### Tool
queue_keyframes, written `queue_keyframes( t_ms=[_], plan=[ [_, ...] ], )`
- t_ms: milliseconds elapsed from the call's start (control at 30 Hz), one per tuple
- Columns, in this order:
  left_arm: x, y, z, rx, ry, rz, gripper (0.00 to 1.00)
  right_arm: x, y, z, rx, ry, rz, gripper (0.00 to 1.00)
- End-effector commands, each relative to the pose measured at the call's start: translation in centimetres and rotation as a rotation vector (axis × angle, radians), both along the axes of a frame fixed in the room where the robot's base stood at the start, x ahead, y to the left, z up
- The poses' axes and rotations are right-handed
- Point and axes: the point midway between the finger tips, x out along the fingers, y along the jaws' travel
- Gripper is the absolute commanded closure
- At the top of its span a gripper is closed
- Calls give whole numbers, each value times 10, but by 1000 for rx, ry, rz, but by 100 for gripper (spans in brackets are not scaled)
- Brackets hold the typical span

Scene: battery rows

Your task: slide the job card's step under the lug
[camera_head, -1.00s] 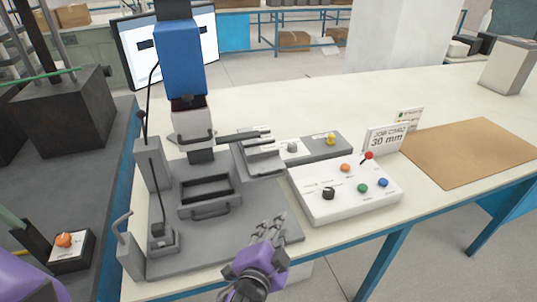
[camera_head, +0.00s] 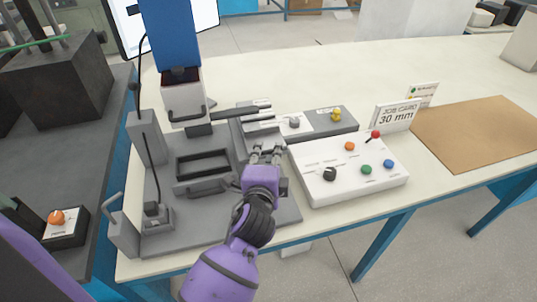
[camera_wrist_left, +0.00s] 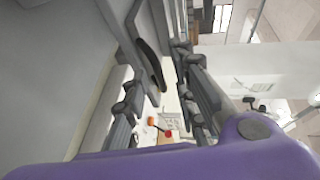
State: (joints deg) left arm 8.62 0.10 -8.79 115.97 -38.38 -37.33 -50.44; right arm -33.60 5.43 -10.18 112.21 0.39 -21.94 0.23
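The job card (camera_head: 396,115) stands behind the control box and reads 30 mm. Grey plates like a stepped slide (camera_head: 237,138) lie at the fixture's right side, partly hidden by my gripper. I cannot tell which part is the lug or read any step marks. My left gripper (camera_head: 267,152) is open over these plates, its fingers apart. In the left wrist view a dark curved bar (camera_wrist_left: 150,66) shows between the fingers; contact cannot be told. My right gripper is not in view.
A white control box (camera_head: 345,185) with a black knob, coloured buttons and a red-tipped lever is right of my gripper. Behind it is a grey strip (camera_head: 318,126) with a grey and a yellow knob. A brown mat (camera_head: 475,135) lies right.

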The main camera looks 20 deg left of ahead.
Motion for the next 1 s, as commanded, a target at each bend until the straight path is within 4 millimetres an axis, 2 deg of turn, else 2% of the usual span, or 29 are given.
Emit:
queue_keyframes(
  t_ms=[300, 500, 867, 1000],
  plan=[
    [4, 0, -1, -1, 1, 0, 74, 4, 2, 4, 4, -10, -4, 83],
    [4, 1, -1, -1, 1, 0, 100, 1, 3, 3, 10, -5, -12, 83],
    [3, 0, -1, -1, 1, 0, 100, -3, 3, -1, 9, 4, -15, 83],
    [-14, -11, -2, -3, 5, 0, 100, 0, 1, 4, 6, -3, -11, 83]
  ],
)
